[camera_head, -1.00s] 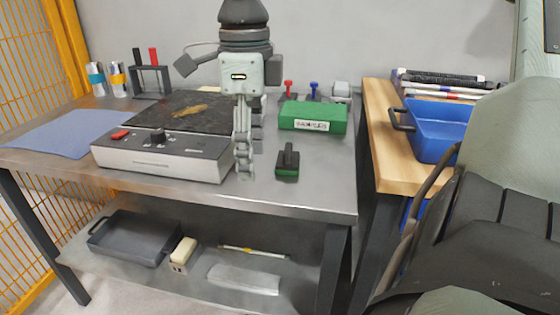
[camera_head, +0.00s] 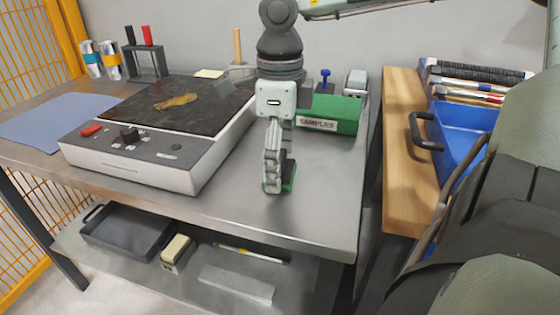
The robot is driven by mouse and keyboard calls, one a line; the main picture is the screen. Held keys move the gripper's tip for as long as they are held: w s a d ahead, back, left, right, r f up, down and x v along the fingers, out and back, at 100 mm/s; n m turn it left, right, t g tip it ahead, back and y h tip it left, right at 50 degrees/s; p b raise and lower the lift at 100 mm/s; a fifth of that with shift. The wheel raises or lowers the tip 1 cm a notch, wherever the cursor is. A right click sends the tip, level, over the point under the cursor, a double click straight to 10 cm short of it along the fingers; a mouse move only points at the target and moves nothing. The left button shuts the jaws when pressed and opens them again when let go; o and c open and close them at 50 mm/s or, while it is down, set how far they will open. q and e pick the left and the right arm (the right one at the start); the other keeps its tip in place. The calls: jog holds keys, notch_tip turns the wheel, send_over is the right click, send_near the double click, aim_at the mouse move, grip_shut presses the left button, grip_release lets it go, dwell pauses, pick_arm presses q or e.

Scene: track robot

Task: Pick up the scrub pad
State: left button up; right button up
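The scrub pad (camera_head: 290,179), a small green block with a black handle, sits near the front of the metal table. It is mostly hidden behind the fingers of my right gripper (camera_head: 272,188). The gripper points straight down, with its fingertips at about the height of the pad. I see the fingers nearly edge-on, so I cannot tell how far apart they are or whether they touch the pad. My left gripper is not in view.
A hot-plate-like device (camera_head: 140,155) with a stained dark top stands left of the pad. A green box (camera_head: 330,115) is behind it. A wooden bench with a blue tray (camera_head: 460,135) is at the right. The table right of the pad is clear.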

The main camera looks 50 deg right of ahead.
jog(key=shift+c, duration=0.4)
jog(key=c, duration=1.1)
jog(key=shift+c, duration=0.2)
jog(key=shift+r, duration=0.5)
notch_tip(320, 180, up, 3)
jog(key=shift+r, duration=0.2)
jog(key=w+a+r, duration=0.6)
jog(key=a, duration=0.4)
jog(key=shift+r, duration=0.3)
